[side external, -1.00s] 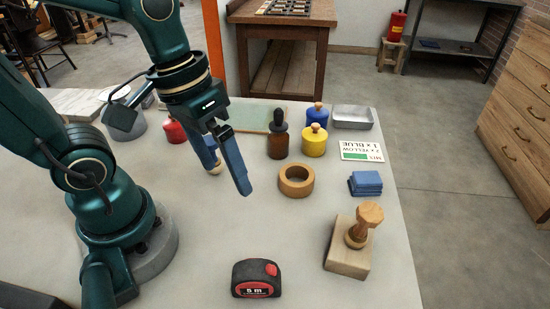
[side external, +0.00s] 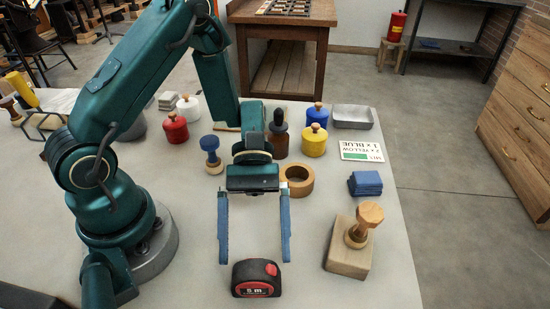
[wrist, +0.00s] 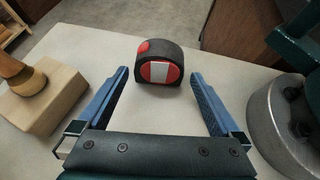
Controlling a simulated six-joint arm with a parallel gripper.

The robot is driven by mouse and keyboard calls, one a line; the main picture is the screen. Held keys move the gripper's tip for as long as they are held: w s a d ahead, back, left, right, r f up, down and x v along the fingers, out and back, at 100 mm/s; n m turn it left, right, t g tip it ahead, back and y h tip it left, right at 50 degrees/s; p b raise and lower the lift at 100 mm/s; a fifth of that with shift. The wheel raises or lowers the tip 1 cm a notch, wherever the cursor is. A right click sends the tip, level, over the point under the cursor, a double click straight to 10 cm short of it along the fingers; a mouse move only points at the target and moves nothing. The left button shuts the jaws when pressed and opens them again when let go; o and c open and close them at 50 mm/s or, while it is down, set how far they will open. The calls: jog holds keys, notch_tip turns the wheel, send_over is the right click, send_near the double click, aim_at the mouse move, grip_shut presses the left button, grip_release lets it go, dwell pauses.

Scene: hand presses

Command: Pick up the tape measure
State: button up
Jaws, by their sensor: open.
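The tape measure (side external: 256,278) is black with a red face marked "5 m" and a red button, and it stands on the pale table near the front. In the wrist view the tape measure (wrist: 159,65) is ahead of the fingertips, roughly centred between them. My gripper (side external: 254,262) is open with its blue fingers spread wide, just behind the tape measure in the side view. In the wrist view my gripper (wrist: 160,75) has nothing between its fingers.
A wooden block with a knobbed handle (side external: 349,258) stands right of the tape measure. A wooden ring (side external: 307,190) and blue pads (side external: 365,184) lie further back. Yellow (side external: 314,146), red (side external: 175,130) and blue (side external: 317,113) knobbed pots and a brown dropper bottle (side external: 279,146) stand behind.

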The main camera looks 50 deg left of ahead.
aim_at(257, 281)
jog(key=shift+x, duration=2.7)
jog(key=c, duration=1.4)
jog(key=shift+o, duration=0.2)
